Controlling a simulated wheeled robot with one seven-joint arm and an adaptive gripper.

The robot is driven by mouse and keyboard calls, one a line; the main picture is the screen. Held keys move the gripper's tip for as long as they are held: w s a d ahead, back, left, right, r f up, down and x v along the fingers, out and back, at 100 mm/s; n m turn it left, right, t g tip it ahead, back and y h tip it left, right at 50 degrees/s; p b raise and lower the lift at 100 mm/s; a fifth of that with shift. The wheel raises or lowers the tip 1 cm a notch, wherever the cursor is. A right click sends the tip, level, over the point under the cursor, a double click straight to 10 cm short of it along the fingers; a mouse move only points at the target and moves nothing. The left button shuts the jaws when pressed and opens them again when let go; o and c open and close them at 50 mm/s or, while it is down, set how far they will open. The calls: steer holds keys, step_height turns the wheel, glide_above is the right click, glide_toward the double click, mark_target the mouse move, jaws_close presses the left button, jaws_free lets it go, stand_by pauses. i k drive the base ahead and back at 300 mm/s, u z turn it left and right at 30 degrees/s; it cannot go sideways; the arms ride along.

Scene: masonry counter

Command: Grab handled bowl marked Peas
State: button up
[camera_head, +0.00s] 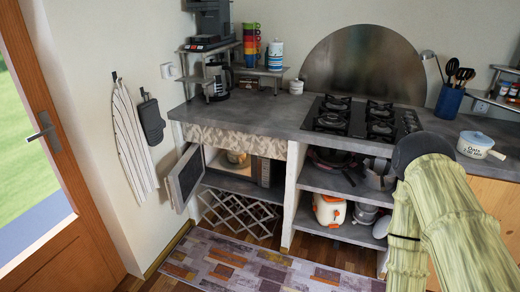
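A white and blue handled bowl (476,146) stands on the grey counter at the far right. Its handle points to the right. It has dark lettering that looks like "Oats", but it is too small to read surely. A tan bowl or pot (237,158) sits inside the open microwave (267,172) under the counter, and I cannot make out any marking on it. I see no label that clearly reads "Peas". My green, bamboo-textured arm covers the lower right of the view. My gripper is not in view.
The microwave door (187,177) stands open to the left. A gas hob (345,117) is set in the grey counter (245,116). A blue utensil holder (448,102) stands near the bowl. Shelves below hold pans and an orange-white appliance (329,209). A patchwork rug (240,262) covers the floor.

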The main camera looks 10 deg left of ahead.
mark_target(239, 159)
steer(key=z, duration=0.2)
steer(key=i, duration=1.4)
steer(key=u, duration=0.8)
